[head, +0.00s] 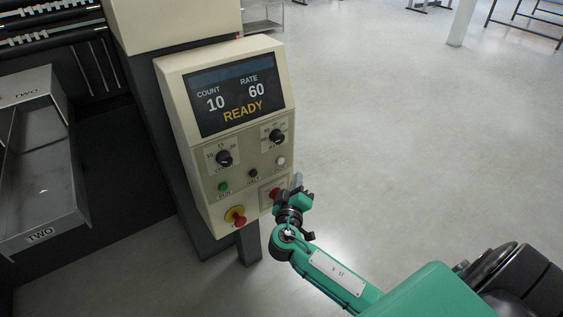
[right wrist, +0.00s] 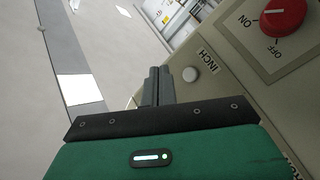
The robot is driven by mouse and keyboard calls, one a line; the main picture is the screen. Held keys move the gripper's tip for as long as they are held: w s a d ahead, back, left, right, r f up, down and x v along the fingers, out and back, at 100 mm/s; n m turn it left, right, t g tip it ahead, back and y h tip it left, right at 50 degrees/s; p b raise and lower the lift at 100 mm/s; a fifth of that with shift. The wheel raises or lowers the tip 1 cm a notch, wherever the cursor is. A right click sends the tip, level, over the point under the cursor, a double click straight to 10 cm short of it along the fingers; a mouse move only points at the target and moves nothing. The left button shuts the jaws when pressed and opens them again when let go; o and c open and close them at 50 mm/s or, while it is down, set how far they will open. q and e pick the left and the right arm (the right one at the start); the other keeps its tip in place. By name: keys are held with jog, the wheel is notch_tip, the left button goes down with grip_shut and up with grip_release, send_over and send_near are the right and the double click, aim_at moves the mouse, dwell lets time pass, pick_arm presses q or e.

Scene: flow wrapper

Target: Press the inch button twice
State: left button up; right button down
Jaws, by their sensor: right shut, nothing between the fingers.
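The inch button is a small white round button (head: 280,161) at the right end of the button row on the cream control panel (head: 190,120). In the right wrist view the white button (right wrist: 190,74) stands beside its INCH label, just right of my fingertips. My right gripper (head: 298,181) is at the panel's lower right edge, below the button in the head view. Its fingers (right wrist: 159,72) are shut and empty. The fingers look apart from the button, but the exact gap cannot be told. My left gripper is not in view.
A red ON/OFF knob (right wrist: 283,17) sits close to the inch button. The panel also has a green RUN button (head: 223,186), a black HALT button (head: 253,173), two black dials and a red-and-yellow stop button (head: 236,216). The screen (head: 237,93) reads READY. Open floor lies right.

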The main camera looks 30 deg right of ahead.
dwell(0.3)
jog(key=w+a+f+y, duration=0.1)
jog(key=a+f+y, duration=0.1)
jog(key=a+y, duration=0.1)
jog(key=w+a+f+t+y, duration=0.1)
jog(key=w+a+f+y, duration=0.1)
jog(key=y, duration=0.3)
jog(key=w+a+f+m+t+y, duration=0.1)
jog(key=a+f+y, duration=0.3)
jog(key=y, duration=0.1)
jog(key=shift+w+a+f, duration=0.15)
jog(key=shift+w+f, duration=0.1)
jog(key=shift+w, duration=0.05)
jog(key=shift+a+r+m+t+y, duration=0.2)
jog(key=shift+a+m+t+y, duration=0.1)
jog(key=shift+m+t+y, duration=0.25)
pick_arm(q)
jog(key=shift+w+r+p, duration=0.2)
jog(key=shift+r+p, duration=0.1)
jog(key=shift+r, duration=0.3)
pick_arm(e)
jog(key=s+d+r+m+t+h, duration=0.3)
jog(key=s+d+m+h, duration=0.1)
jog(key=m, duration=0.5)
jog(key=s+d+r+m+t+h, duration=0.4)
jog(key=d+m+h, duration=0.2)
jog(key=m, duration=0.4)
jog(key=shift+s+d, duration=0.2)
jog(key=shift+d, duration=0.25)
